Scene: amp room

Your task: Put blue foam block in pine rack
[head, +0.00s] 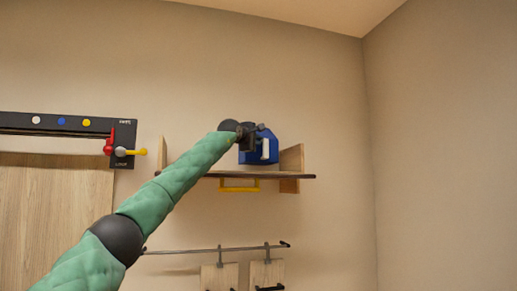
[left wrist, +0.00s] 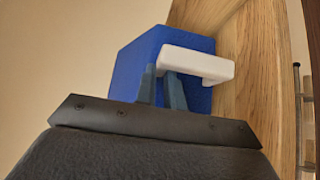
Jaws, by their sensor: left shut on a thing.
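The blue foam block (head: 258,155) shows at the shelf-like pine rack (head: 291,158) on the wall, between its two upright end boards. It carries a white handle (head: 265,149). In the left wrist view the blue block (left wrist: 133,62) and its white handle (left wrist: 212,65) are in front of my gripper. My left gripper (head: 251,140) is shut on the white handle; its fingers (left wrist: 161,88) meet it in the left wrist view. The pine board (left wrist: 245,75) is close on the right there. I cannot tell whether the block touches the rack's board. My right gripper is not in view.
A yellow bracket (head: 240,187) hangs under the rack. Below is a rail (head: 215,249) with hanging boards. At left, a black panel (head: 60,123) has coloured dots and red and yellow levers. The wall to the right is bare.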

